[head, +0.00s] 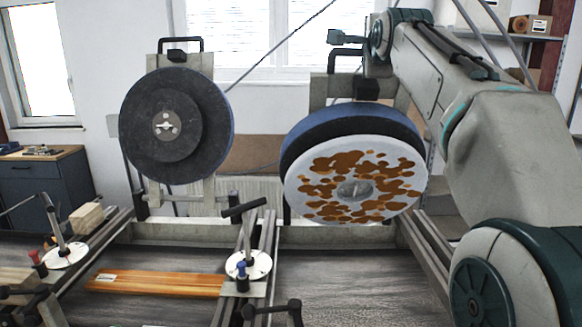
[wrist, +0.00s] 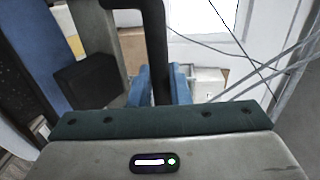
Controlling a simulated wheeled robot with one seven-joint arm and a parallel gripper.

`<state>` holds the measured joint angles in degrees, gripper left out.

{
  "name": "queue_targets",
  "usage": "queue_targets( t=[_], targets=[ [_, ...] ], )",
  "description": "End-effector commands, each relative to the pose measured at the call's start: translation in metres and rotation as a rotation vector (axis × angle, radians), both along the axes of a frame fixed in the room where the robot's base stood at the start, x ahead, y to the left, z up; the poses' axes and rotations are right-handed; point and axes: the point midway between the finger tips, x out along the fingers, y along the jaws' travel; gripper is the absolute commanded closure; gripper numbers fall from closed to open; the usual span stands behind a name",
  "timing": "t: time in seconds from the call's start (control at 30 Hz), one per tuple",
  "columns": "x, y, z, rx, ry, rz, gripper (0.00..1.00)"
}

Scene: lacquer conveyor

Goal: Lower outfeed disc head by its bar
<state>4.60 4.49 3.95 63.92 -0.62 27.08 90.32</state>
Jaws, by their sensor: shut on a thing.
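The right disc head (head: 300,180) has a thick blue-black rim and a white face with brown blotches, tilted forward and downward. Its black bar (head: 331,62) stands at the top of its bracket. My gripper (head: 343,38) is at that bar, coming from the right. In the wrist view the blue fingers of my gripper (wrist: 165,86) are shut around the upright part of the black bar (wrist: 155,40). The left disc head (head: 175,125) has a plain dark disc, stands upright, and has its own black bar (head: 181,40). Labels telling which head is outfeed are not visible.
The conveyor bed (head: 340,270) with metal rails runs below the heads. An orange wooden board (head: 155,283) lies on it at left. Clamps with white round bases (head: 248,264) stand on the rails. A dark cabinet (head: 40,185) is at far left.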

Motion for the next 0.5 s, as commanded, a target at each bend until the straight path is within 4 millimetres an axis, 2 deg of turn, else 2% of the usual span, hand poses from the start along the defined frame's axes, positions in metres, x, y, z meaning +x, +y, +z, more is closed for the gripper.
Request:
queue_targets(
  t=[0.03,0.1,0.23,0.5],
  targets=[
    [-0.006,-0.001,-0.013,-0.002,0.006,-0.002,1.0],
    [-0.013,-0.001,-0.016,-0.003,0.007,-0.002,1.0],
    [-0.021,0.0,-0.018,-0.003,0.008,-0.002,1.0],
    [-0.021,0.0,-0.016,-0.003,0.009,-0.002,1.0]
  ],
)
